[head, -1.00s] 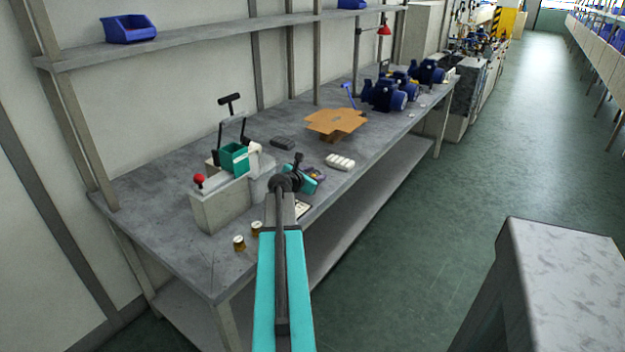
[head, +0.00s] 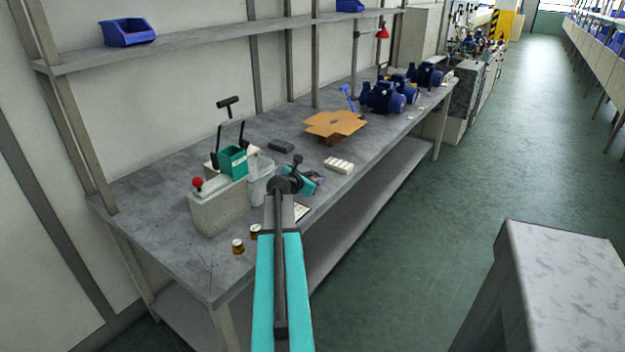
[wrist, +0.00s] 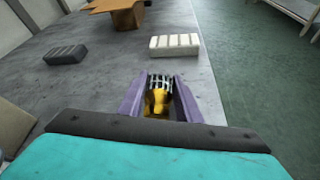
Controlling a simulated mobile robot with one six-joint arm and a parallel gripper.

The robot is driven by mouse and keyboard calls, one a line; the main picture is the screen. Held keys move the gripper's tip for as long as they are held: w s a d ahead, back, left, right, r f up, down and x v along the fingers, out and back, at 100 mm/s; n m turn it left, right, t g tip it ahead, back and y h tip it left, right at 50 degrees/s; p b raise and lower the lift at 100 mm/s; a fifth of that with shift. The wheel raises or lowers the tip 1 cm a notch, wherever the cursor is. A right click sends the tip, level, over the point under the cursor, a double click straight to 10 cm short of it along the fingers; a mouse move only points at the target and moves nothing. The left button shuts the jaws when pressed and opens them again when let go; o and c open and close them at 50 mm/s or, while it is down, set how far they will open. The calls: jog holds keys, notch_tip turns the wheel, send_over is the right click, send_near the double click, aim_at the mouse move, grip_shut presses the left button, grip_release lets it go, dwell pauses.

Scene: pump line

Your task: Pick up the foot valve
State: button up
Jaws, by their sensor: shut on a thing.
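The grey bench (head: 180,245) carries a white ribbed block (head: 339,165), a dark ribbed block (head: 281,146), cardboard (head: 335,123), blue pumps (head: 385,97) and a grey fixture with a red knob (head: 197,182). Two small brass pieces (head: 238,246) stand near the front edge. Open floor lies right.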

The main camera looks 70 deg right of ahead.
aim_at(314, 176)
jog(key=shift+r, duration=1.5)
jog(key=shift+s+a+r, duration=0.15)
jog(key=shift+a, duration=0.15)
jog(key=s+a, duration=0.1)
jog(key=a, duration=0.2)
jog(key=s+a, duration=0.2)
jog(key=a, duration=0.1)
jog(key=s+a+b, duration=0.1)
jog(key=a, duration=0.2)
jog(key=shift+s+a+r, duration=0.15)
jog(key=shift+s+r, duration=0.25)
jog(key=shift+f+b, duration=0.15)
jog(key=shift+b, duration=0.75)
jog(key=shift+s+a+b, duration=0.1)
jog(key=shift+b, duration=0.3)
jog(key=a+b, duration=0.1)
jog(key=b, duration=0.2)
jog(key=s+a+b, duration=0.1)
jog(key=b, duration=0.2)
jog(key=shift+b, duration=1.1)
jog(key=shift+s+a+r+b, duration=0.15)
jog(key=shift+r+b, duration=0.05)
jog(key=shift+b, duration=1.05)
